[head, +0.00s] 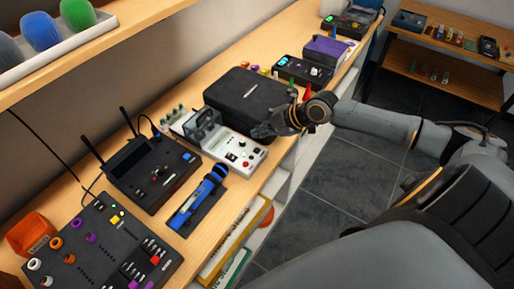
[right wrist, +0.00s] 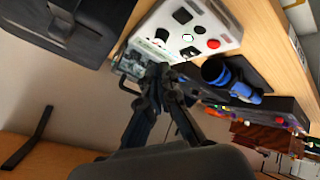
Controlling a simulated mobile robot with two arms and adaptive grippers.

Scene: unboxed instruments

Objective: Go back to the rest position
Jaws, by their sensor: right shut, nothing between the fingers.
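My right gripper (head: 262,130) is above the bench beside the black case (head: 243,90), near the white device with a red button (head: 243,153). Its fingers are shut and hold nothing. In the right wrist view, the shut fingers (right wrist: 165,78) show in front of the white device (right wrist: 205,25), and the black case (right wrist: 85,35) is at the upper left. I cannot tell whether the fingers touch the device. The right arm reaches in from the right in the head view. My left gripper is not in view.
A blue handheld instrument (head: 201,192), a black unit with antennas (head: 150,178) and a black panel with colored knobs (head: 95,245) stand along the bench. A purple-topped box (head: 326,50) is farther back. Dark floor tiles (head: 345,185) lie clear right of the bench.

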